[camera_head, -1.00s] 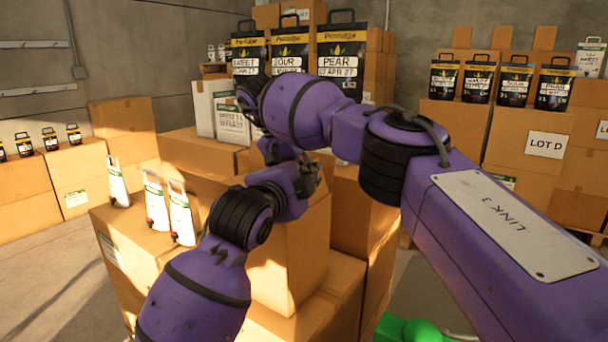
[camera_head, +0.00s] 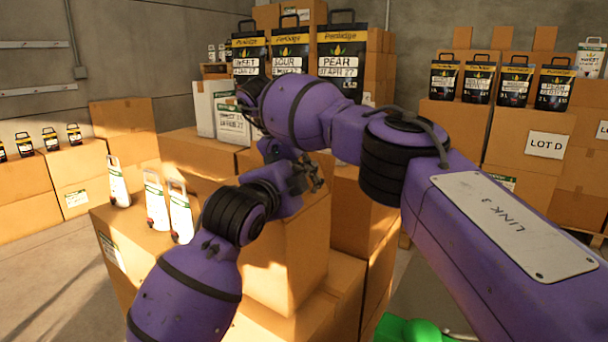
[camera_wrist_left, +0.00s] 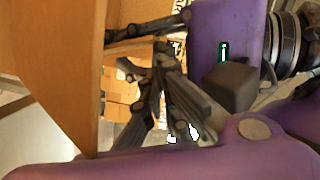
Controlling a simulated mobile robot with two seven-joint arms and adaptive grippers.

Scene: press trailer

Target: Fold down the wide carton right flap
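The brown carton (camera_head: 288,262) stands in the middle of the head view, behind my arms. Its top and any right flap are largely hidden by my wrists. In the left wrist view a large brown cardboard panel (camera_wrist_left: 55,60) fills the left side. Dark finger links (camera_wrist_left: 160,95) lie close beside it; their overlap hides which gripper they belong to and any gap.
Three white pouches (camera_head: 156,200) stand on the carton stack at the left. Black pouches (camera_head: 342,60) stand on cartons behind. White boxes (camera_head: 232,125) sit behind my wrists. A lot D carton (camera_head: 545,145) stands right. Bare floor (camera_head: 60,270) shows at lower left.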

